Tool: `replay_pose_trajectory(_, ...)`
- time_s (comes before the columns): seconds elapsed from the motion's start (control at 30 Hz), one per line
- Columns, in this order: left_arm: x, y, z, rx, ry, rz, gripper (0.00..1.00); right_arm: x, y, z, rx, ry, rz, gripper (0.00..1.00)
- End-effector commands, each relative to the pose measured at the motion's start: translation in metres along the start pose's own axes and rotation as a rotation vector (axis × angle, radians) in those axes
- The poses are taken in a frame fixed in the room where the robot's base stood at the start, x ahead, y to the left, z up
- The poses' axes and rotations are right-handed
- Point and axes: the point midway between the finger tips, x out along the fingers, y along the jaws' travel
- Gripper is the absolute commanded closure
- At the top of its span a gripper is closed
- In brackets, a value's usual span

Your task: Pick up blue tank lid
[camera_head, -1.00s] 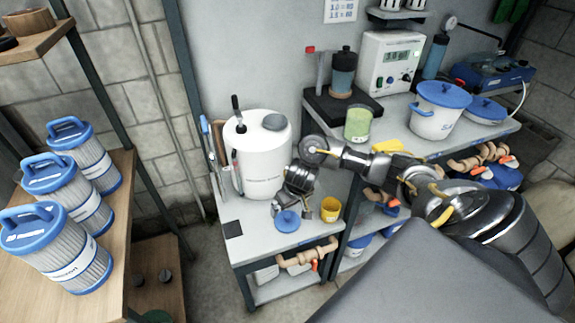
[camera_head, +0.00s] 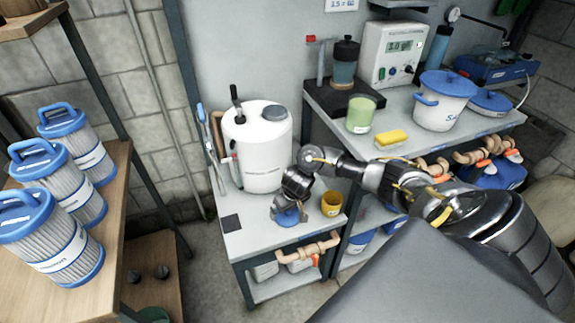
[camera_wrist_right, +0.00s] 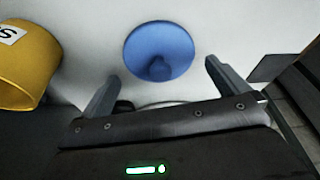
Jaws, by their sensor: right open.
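The small round blue tank lid (camera_head: 286,219) with a knob lies on the grey table, partly covered by my right gripper in the head view. It shows whole in the right wrist view (camera_wrist_right: 150,42), flat on the light tabletop with its knob toward my gripper. My right gripper (camera_head: 289,210) is over the lid. In the right wrist view my right gripper's fingers (camera_wrist_right: 162,74) are spread wide with nothing between them, and the lid sits just beyond the tips. Whether they touch the lid cannot be told. My left gripper is not in view.
A yellow cup (camera_head: 331,205) stands close right of the lid. A white tank (camera_head: 262,155) stands behind it, and a dark square pad (camera_head: 231,223) lies to the left. A white pot (camera_head: 438,112) and yellow sponge (camera_head: 391,138) are on the higher bench.

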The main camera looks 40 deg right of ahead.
Motion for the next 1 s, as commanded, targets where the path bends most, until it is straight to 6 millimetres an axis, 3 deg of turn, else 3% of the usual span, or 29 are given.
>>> replay_pose_trajectory(0.13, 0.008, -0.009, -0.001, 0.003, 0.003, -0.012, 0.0, 0.02, 0.0, 0.001, 0.001, 0.0, 0.001, 0.0)
replay_pose_trajectory(0.43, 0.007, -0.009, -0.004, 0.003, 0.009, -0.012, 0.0, 0.022, 0.0, 0.0, 0.0, 0.001, 0.0, 0.0)
replay_pose_trajectory(0.7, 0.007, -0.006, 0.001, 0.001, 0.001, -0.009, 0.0, 0.022, 0.0, 0.0, 0.0, 0.001, 0.0, 0.35)
replay_pose_trajectory(1.0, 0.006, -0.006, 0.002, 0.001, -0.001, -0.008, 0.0, 0.019, 0.0, -0.001, -0.001, 0.001, 0.0, 0.36)
